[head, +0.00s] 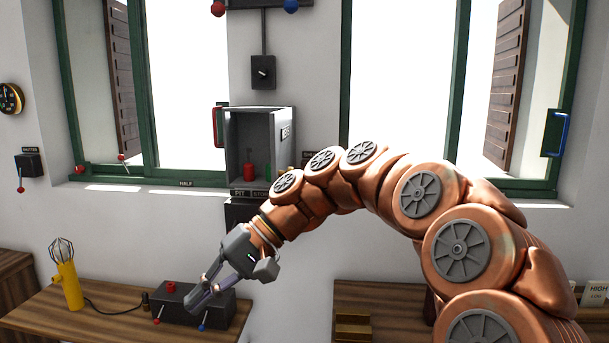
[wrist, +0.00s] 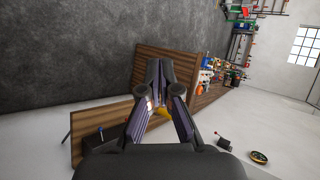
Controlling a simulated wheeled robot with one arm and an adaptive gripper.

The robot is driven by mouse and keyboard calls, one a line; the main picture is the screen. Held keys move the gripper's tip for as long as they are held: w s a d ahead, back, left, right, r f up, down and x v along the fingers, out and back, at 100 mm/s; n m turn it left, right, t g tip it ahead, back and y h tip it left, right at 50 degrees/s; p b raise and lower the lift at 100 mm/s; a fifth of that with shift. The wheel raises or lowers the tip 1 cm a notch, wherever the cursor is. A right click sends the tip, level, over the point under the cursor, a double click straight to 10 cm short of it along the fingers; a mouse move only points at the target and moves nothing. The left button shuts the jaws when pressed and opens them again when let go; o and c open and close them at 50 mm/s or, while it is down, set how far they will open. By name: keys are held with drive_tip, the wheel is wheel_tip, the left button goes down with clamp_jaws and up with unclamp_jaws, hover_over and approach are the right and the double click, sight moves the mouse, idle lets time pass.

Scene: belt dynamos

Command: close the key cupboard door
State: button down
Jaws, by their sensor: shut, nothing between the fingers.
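The key cupboard (head: 246,115) is a grey box on the wall between the two windows in the head view. Its front is open, and a red item (head: 249,172) and a green item stand inside. A light grey panel with a partly readable label (head: 286,132) stands at its right side and looks like the swung-open door. My arm hides the area just below and right of it. My gripper (head: 194,303) is shut and empty, low and left of the cupboard, in front of the bench. Its fingers also show in the wrist view (wrist: 168,75); the cupboard does not.
A dark control box (head: 185,304) with small levers lies close to my gripper on the left bench (head: 40,312). A yellow caged lamp (head: 68,285) stands further left. A red handle (head: 217,127) is beside the cupboard's left edge.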

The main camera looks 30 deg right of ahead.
drive_tip(key=w+d+r+m+t+y, duration=0.15)
drive_tip(key=w+d+r, duration=0.25)
drive_tip(key=d, duration=0.4)
drive_tip(key=w+d+r+m+t+y, duration=0.1)
drive_tip(key=w+d+r+t+y, duration=0.15)
drive_tip(key=w+d+r, duration=0.4)
drive_tip(key=s+d+m+t+h, duration=0.1)
drive_tip(key=s+d+m+t, duration=0.2)
drive_tip(key=d, duration=0.9)
drive_tip(key=s+d+m+t+h, duration=0.1)
drive_tip(key=s+d+t, duration=0.3)
drive_tip(key=d, duration=0.9)
drive_tip(key=p+x, duration=0.2)
drive_tip(key=x, duration=1.3)
drive_tip(key=shift+w+d+r+t+p, duration=0.25)
drive_tip(key=shift+r+t+p, duration=0.15)
drive_tip(key=shift+r, duration=0.25)
drive_tip(key=shift+a, duration=0.15)
